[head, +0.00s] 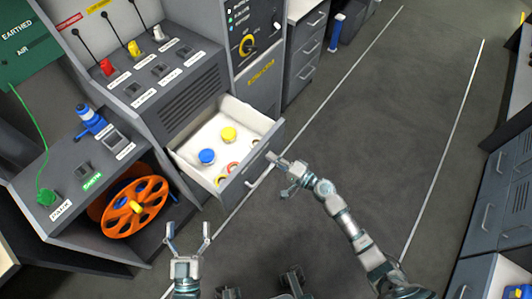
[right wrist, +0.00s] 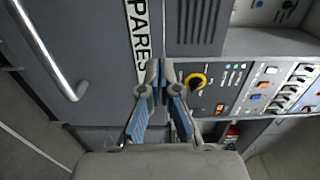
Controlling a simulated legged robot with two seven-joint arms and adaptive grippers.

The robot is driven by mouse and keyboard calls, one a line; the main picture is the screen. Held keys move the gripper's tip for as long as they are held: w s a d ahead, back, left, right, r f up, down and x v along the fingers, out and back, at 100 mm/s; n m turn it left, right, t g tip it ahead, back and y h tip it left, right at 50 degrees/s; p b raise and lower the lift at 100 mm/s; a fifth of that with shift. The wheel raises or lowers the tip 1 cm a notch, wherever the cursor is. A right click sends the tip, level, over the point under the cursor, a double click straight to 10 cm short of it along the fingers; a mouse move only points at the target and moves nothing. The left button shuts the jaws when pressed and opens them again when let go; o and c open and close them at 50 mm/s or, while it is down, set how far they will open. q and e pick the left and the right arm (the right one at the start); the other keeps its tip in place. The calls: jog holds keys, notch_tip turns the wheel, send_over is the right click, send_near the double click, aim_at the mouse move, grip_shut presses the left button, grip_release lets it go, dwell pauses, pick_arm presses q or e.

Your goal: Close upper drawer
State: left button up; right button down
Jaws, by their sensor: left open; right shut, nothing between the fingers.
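The upper drawer stands pulled out of the grey cabinet, its pale inside showing and its grey front (head: 240,186) facing right and toward me. Its metal handle (head: 259,177) shows; in the right wrist view the handle (right wrist: 47,50) is at the left, beside the label "SPARES" (right wrist: 136,38). My right gripper (head: 274,160) is shut and empty at the drawer front, by the handle's far end. In the right wrist view its fingertips (right wrist: 160,68) are over the front; I cannot tell whether they touch. My left gripper (head: 188,228) is open and empty, below the drawer in the picture.
The drawer holds a blue piece (head: 207,156), a yellow piece (head: 229,134) and red and yellow rings. An orange reel (head: 135,206) sits in an opening at the left. Grey drawers (head: 310,50) stand behind. The floor (head: 385,120) at the right is clear.

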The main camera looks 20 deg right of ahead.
aim_at(260, 150)
pick_arm(q)
jog(key=shift+d, duration=0.15)
pick_arm(e)
jog(key=shift+x, duration=1.5)
jog(key=shift+w, duration=0.15)
